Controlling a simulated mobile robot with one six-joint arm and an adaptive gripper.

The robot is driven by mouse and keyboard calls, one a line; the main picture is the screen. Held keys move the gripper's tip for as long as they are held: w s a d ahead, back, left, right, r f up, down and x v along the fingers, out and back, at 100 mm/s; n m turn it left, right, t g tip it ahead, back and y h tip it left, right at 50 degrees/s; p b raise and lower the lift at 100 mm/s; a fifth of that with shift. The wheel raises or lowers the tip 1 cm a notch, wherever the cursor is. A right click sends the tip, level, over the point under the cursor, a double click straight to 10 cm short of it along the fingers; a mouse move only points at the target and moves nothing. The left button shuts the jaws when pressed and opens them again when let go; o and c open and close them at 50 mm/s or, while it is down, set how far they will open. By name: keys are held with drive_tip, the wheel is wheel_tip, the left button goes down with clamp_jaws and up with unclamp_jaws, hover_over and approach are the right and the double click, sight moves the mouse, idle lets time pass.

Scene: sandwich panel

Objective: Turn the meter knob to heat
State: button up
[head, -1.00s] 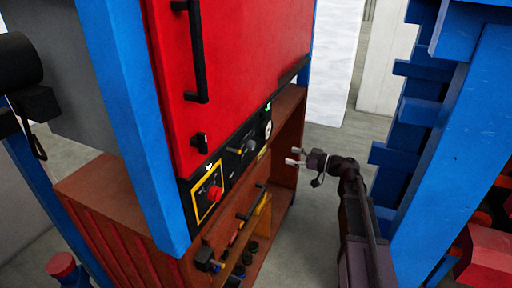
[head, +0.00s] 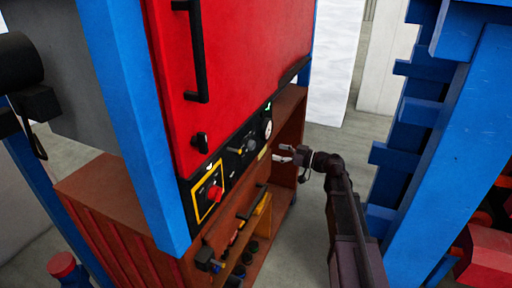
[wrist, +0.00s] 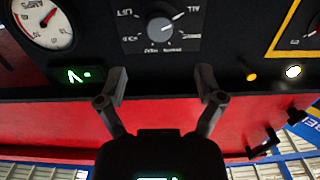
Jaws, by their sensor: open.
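The meter knob (head: 251,145) is a small grey dial on the black control strip below the red door. In the wrist view the knob (wrist: 160,29) is near the top centre, ringed by white printed labels that appear upside down and are hard to read. Its white pointer mark aims up and right in that view. My gripper (head: 284,154) is open and empty, to the right of the control strip in the head view. In the wrist view its two fingers (wrist: 161,83) are spread below the knob, apart from it.
A round gauge (head: 267,129) sits beside the knob on the strip. A red switch (head: 214,193) in a yellow frame is nearer. The red door (head: 240,60) has black handles. A brown shelf is below; blue racking (head: 465,140) stands at the right.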

sight(254, 146)
drive_tip(key=x, duration=0.9)
drive_tip(key=shift+d, duration=0.1)
drive_tip(key=c, duration=1.1)
